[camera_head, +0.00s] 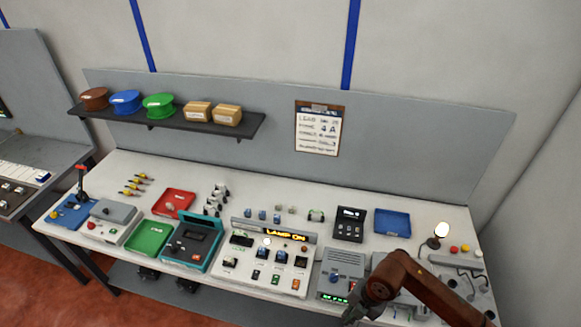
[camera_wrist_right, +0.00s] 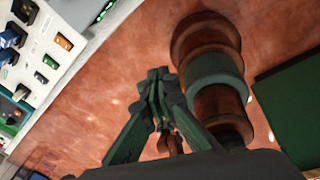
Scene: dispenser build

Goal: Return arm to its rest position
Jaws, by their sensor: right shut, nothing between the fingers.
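My right arm (camera_head: 425,287) comes in from the lower right in the head view, over the right front of the bench. My left gripper is in neither view.
The bench (camera_head: 340,240) carries a panel (camera_head: 262,262) reading "LAMP ON", a teal device (camera_head: 192,243), red (camera_head: 174,202), green (camera_head: 149,237) and blue (camera_head: 392,222) trays, and a lit lamp (camera_head: 441,230). A shelf (camera_head: 160,119) holds spools and boxes. A clipboard (camera_head: 319,129) hangs behind.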

